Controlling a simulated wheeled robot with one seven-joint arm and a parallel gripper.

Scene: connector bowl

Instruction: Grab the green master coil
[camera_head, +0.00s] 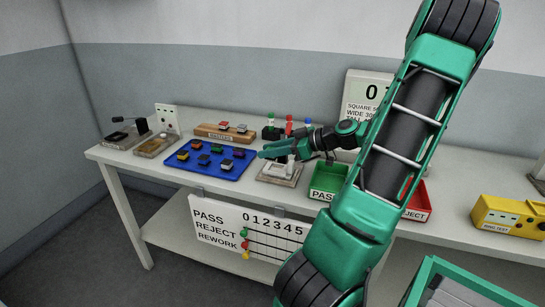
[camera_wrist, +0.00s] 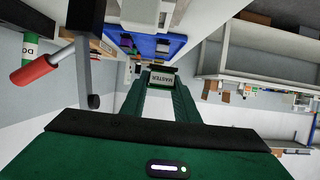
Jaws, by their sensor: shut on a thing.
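My gripper (camera_head: 272,152) reaches left over the table, near the right edge of the blue tray. In the wrist view its two green fingers (camera_wrist: 160,88) are closed on a small block, the master coil (camera_wrist: 160,79), with a pale label reading MASTER. Its body color is hard to tell there against the green fingers. In the head view the held coil is too small and covered to make out. The wooden MASTERS rack (camera_head: 212,137) stands behind the blue tray and bears a red-topped coil (camera_head: 223,125) and a grey-topped coil (camera_head: 242,128).
The blue tray (camera_head: 183,165) holds several coils. A white fixture (camera_head: 279,178) stands below my gripper. A green PASS bin (camera_head: 326,183) and red REJECT bin (camera_head: 420,205) lie to the right, partly behind my arm. Red and green-topped probes (camera_head: 289,127) stand behind. A yellow box (camera_head: 507,217) is far right.

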